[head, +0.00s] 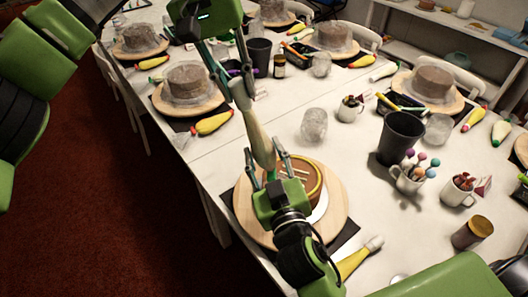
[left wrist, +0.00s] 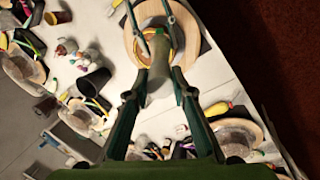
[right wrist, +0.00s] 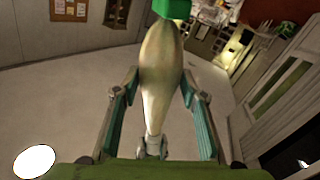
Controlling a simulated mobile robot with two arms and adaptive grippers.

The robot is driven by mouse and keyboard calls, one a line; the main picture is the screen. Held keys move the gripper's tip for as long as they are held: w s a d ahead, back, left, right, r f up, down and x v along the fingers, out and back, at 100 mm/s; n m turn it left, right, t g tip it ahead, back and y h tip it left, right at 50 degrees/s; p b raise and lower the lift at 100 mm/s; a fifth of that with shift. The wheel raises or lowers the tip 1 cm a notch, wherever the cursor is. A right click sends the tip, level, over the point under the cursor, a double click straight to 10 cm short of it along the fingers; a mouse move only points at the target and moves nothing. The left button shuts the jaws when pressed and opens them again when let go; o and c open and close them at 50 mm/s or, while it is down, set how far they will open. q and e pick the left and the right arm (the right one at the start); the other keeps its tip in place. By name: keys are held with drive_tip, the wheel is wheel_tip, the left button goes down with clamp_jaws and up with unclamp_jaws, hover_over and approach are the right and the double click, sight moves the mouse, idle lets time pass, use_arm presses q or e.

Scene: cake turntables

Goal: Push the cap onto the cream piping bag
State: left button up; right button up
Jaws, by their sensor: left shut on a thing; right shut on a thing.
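In the right wrist view, the bag (right wrist: 160,70) tapers to a small grey piece, apparently the cap (right wrist: 152,146), low between this gripper's fingers (right wrist: 158,85). Bag and cap look lined up and meet there; I cannot tell how far the cap is on.
A brown cake (head: 310,180) on a round wooden turntable (head: 333,215) is just behind my right gripper. A yellow bag (head: 355,260) lies in front. A black cup (head: 400,135), a mug of sticks (head: 405,182) and a jar (head: 472,233) stand to the right.

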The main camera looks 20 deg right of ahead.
use_arm(q)
drive_tip(key=o, duration=1)
drive_tip(key=v, duration=1.2)
